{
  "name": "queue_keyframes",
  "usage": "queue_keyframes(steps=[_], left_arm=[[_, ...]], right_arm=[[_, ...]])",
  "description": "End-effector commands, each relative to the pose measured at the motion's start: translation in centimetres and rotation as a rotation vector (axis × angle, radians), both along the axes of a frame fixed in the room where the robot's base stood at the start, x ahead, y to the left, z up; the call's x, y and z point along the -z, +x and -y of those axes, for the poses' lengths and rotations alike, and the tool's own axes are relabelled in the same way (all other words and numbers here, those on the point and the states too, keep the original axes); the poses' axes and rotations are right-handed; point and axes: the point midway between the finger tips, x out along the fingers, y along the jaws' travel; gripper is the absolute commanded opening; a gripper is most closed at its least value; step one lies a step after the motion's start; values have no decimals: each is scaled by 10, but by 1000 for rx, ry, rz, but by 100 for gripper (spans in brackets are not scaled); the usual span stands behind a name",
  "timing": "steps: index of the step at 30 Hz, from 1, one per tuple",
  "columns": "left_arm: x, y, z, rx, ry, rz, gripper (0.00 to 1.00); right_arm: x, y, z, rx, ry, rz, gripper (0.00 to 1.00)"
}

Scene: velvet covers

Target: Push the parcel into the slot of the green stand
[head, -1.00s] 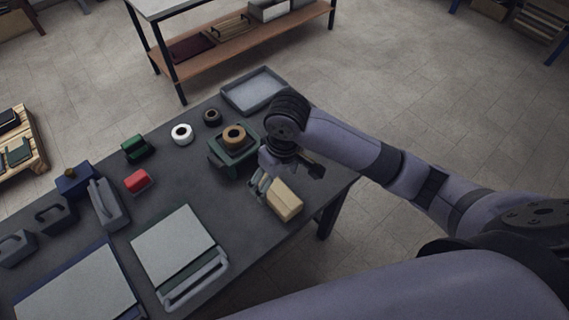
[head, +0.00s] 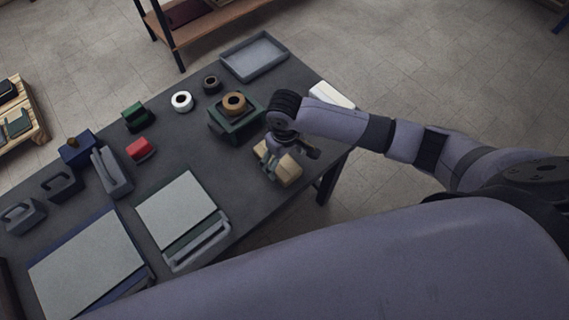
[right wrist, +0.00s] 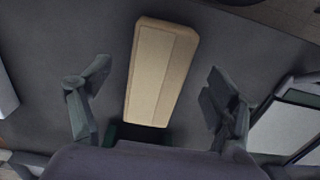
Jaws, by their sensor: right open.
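The parcel (head: 290,172) is a tan block lying on the dark table near its right edge. In the right wrist view the parcel (right wrist: 160,72) lies lengthwise between the fingers, with space on both sides. The dark green stand (head: 217,127) is up and left of the parcel and bears a tan ring. A dark green part of it (right wrist: 124,132) shows past the parcel's lower end in the wrist view; I cannot tell whether they touch. My right gripper (head: 268,166) is open above the parcel, partly covering it. My left gripper is not in view.
A grey tray (head: 255,57) is at the table's far end. A white roll (head: 182,101), a dark roll (head: 211,83), a green block (head: 137,116) and a red block (head: 140,149) lie left of the stand. A pale board (head: 177,211) lies left of the parcel.

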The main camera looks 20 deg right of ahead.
Motion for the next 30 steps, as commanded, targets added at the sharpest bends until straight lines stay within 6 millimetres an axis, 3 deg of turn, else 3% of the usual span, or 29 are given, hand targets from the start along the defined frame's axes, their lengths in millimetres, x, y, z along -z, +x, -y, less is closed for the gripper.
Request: queue_keyframes(steps=[6,10,21,30], left_arm=[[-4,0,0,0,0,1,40],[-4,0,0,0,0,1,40],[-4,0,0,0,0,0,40],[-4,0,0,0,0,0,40]], right_arm=[[33,0,0,0,-1,-2,82],[44,0,0,0,0,0,82],[48,0,-1,-1,0,1,81],[48,0,0,-1,0,1,61]])
